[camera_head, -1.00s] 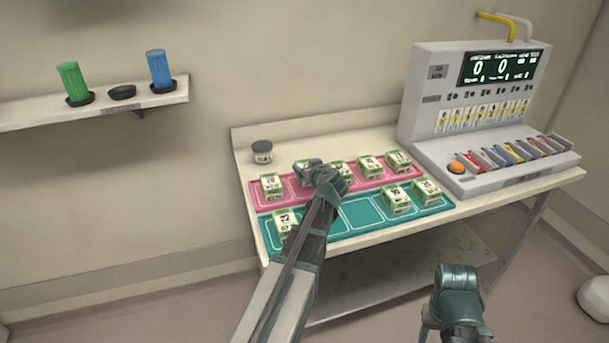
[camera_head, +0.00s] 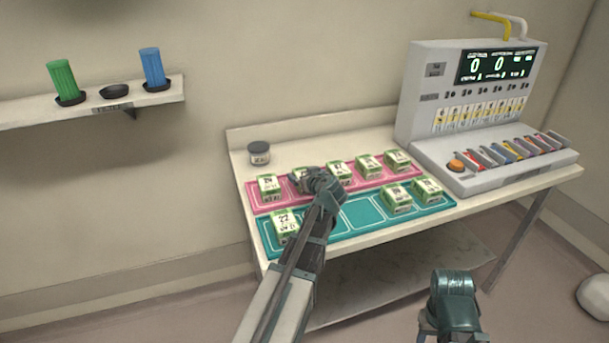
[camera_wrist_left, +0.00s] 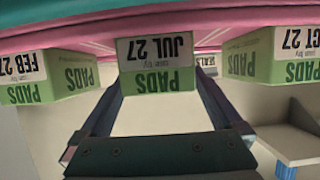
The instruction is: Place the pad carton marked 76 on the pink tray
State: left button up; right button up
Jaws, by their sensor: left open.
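The pink tray (camera_head: 256,200) holds a row of green-and-white pad cartons. My left gripper (camera_head: 308,181) is over its left half, partly hiding the second carton from the left. In the left wrist view the open gripper (camera_wrist_left: 157,88) has its fingers on either side of a carton labelled JUL 27 (camera_wrist_left: 156,64), standing on the pink tray (camera_wrist_left: 95,38); I cannot tell if they touch it. Neighbours there read FEB 27 (camera_wrist_left: 50,75) and OCT 27 (camera_wrist_left: 272,55). I cannot read a 76 on any carton. My right gripper (camera_head: 453,300) is low at the front, its fingers unclear.
The teal tray (camera_head: 345,222) in front holds one carton (camera_head: 285,226) at left and two at right (camera_head: 397,198), with empty slots between. A jar (camera_head: 259,153) stands behind the pink tray. A console (camera_head: 425,110) fills the table's right end.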

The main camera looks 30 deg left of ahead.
pick_arm(q)
jog(key=shift+r, duration=0.25)
jog(key=p+v, duration=0.4)
jog(key=v, duration=0.7)
jog(key=shift+d+r+p, duration=0.1)
jog(key=shift+p, duration=0.25)
jog(key=shift+s+d+r, duration=0.1)
jog(key=shift+s+d, duration=0.2)
